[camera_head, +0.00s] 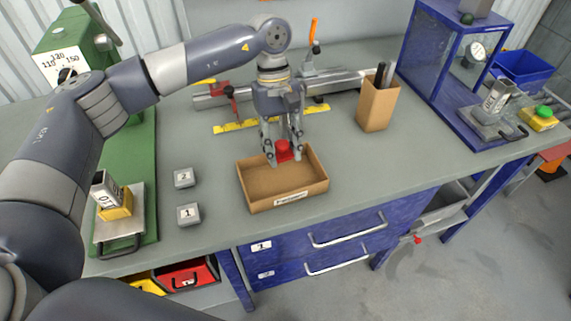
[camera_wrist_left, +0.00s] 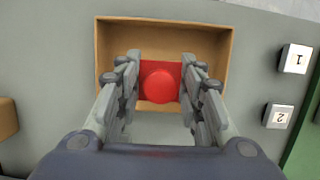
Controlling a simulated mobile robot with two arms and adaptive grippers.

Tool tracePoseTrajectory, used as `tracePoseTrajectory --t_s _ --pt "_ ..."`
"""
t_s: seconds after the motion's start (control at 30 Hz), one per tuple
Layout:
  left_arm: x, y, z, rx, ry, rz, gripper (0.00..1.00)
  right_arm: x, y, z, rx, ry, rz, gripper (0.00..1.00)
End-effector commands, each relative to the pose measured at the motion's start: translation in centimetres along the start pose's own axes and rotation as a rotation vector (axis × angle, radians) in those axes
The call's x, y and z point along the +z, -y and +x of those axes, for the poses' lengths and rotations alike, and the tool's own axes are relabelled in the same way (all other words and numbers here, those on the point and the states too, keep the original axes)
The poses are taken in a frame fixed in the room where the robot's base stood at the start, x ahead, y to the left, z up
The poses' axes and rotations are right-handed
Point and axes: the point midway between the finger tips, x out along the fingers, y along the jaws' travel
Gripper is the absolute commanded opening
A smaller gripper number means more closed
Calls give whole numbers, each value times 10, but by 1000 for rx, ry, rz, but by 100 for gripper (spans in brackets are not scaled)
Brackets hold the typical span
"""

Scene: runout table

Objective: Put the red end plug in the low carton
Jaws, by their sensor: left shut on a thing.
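The red end plug (camera_head: 283,150) is between the fingers of my left gripper (camera_head: 284,158), which is shut on it. In the left wrist view the plug (camera_wrist_left: 160,84) shows a round red knob on a square red base, with a finger of my left gripper (camera_wrist_left: 160,92) on each side. The low carton (camera_head: 284,204) is a shallow, open brown box on the table. The plug and fingertips are over the far part of the carton. The carton also shows in the left wrist view (camera_wrist_left: 225,58) and looks otherwise empty. My right gripper is not seen.
Two grey blocks marked 1 (camera_head: 188,214) and 2 (camera_head: 184,178) stand left of the carton. A tall brown holder (camera_head: 378,104) with tools stands at right. A yellow ruler (camera_head: 240,127) and a metal rail lie behind. Table right of the carton is clear.

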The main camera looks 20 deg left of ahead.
Motion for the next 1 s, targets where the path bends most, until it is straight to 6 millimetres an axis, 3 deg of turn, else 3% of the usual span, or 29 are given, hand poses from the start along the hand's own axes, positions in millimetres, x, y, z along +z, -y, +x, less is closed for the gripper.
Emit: tracePoseTrajectory --t_s 0.13,0.33,0.47,0.6,0.73,1.0 --pt "-6 1 25 -3 3 -1 5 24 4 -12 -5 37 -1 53" --pt "-12 0 42 -1 1 -1 5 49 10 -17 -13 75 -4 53" --pt "-15 1 57 -3 3 -1 5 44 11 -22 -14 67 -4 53" --pt "-20 0 74 -1 1 -1 5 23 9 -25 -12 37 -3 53" --pt "-21 0 76 1 0 1 5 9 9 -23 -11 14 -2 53" --pt "-22 0 80 1 0 0 5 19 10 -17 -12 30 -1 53"
